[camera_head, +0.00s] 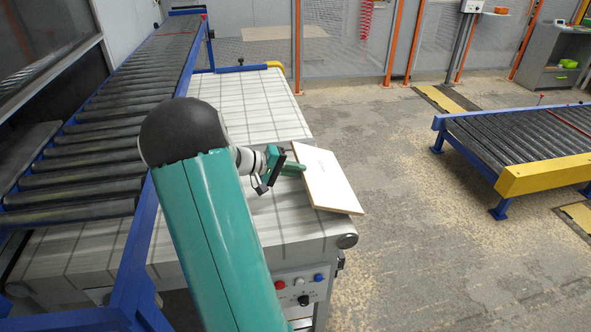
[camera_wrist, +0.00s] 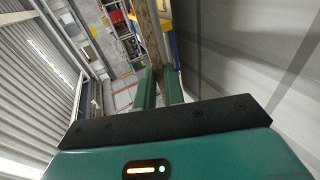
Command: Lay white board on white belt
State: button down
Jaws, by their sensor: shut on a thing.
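The white board (camera_head: 328,182) is a pale flat panel with a thin light-brown edge. It is tilted above the front right part of the white belt (camera_head: 245,100), partly beyond its right edge. I cannot tell whether it touches the belt. My gripper (camera_head: 294,168) is shut on the board's left side. In the wrist view, my gripper's green fingers (camera_wrist: 159,88) pinch the brown board edge (camera_wrist: 152,35). The white belt has grey grid lines and runs away from me. My arm hides part of it.
A blue-framed roller conveyor (camera_head: 120,110) runs along the left. Another roller conveyor (camera_head: 530,135) with a yellow end stands at the right, across open concrete floor. A control panel with buttons (camera_head: 300,284) is below the belt's front. Mesh fencing with orange posts (camera_head: 393,45) closes the back.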

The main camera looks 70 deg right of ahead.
jog(key=shift+f, duration=0.35)
dwell(0.3)
jog(key=c, duration=1.4)
grip_release()
jog(key=shift+o, duration=0.2)
jog(key=shift+r+t+y, duration=0.3)
jog(key=shift+t+y, duration=0.5)
jog(key=shift+t, duration=0.3)
jog(key=t+y, duration=0.2)
jog(key=t, duration=0.1)
jog(key=shift+w+a+r, duration=0.15)
jog(key=shift+w, duration=0.05)
jog(key=shift+w+t+y, duration=0.15)
jog(key=shift+t+y, duration=0.15)
jog(key=shift+t, duration=0.1)
jog(key=shift+a, duration=0.1)
